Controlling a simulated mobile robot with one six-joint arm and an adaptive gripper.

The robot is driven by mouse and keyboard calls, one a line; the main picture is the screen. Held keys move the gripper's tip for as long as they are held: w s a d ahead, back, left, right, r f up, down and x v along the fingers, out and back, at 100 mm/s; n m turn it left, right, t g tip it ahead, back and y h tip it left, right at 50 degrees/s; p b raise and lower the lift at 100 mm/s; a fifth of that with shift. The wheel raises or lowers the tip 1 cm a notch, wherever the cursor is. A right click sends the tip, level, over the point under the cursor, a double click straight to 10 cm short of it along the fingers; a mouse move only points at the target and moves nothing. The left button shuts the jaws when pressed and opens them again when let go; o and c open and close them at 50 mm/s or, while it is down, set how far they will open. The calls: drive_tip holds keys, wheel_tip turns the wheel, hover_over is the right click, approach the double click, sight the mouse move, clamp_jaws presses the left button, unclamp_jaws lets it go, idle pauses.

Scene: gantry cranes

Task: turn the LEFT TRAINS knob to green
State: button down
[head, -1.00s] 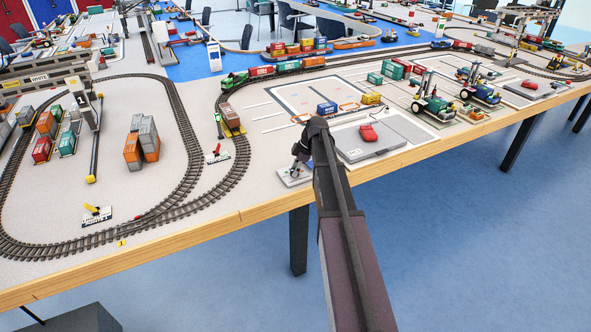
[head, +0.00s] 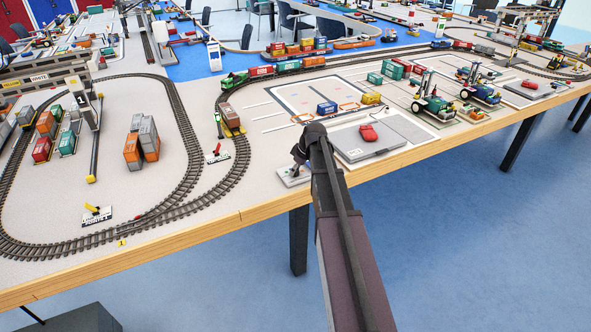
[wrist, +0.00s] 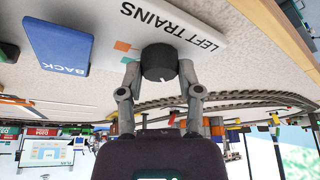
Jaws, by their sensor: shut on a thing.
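The LEFT TRAINS knob (wrist: 158,58) is a round black knob with a small white mark on its near face. It stands on a white plate (wrist: 205,22) lettered LEFT TRAINS, upside down in the wrist view. An orange patch (wrist: 122,45) and a teal-green patch (wrist: 130,58) show beside the knob, partly hidden by a finger. My gripper (wrist: 158,72) has a finger on each side of the knob and is shut on it. In the head view my gripper (head: 299,158) is over the small plate (head: 291,180) at the table's front edge; the knob is hidden there.
A blue BACK block (wrist: 65,47) stands close beside the plate in the wrist view. In the head view a grey panel with a red control (head: 368,133) lies right of my gripper. Curved train track (head: 232,172) and a small red lever (head: 217,150) are to the left.

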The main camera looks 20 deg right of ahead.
drive_tip(key=shift+s+m+h, duration=0.1)
drive_tip(key=shift+m+h, duration=0.2)
drive_tip(key=shift+m, duration=0.3)
drive_tip(key=shift+c, duration=1.3)
unclamp_jaws()
drive_tip(key=shift+n, duration=0.4)
